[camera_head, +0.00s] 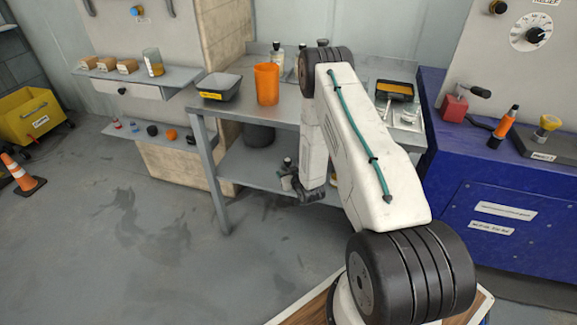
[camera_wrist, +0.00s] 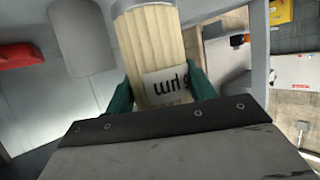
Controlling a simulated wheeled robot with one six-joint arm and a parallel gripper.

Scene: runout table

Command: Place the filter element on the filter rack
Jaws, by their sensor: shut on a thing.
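The filter element (camera_wrist: 155,45) is a cream pleated cylinder with a grey end cap and a white label whose lettering shows upside down. In the wrist view it sits between the two green fingers of my gripper (camera_wrist: 162,88), which is shut on it. In the head view my gripper (camera_head: 293,185) hangs low in front of the table, beside its lower shelf. The filter element is hardly visible there. I cannot make out a filter rack for certain in either view.
A blue cabinet (camera_head: 455,180) stands close at right.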

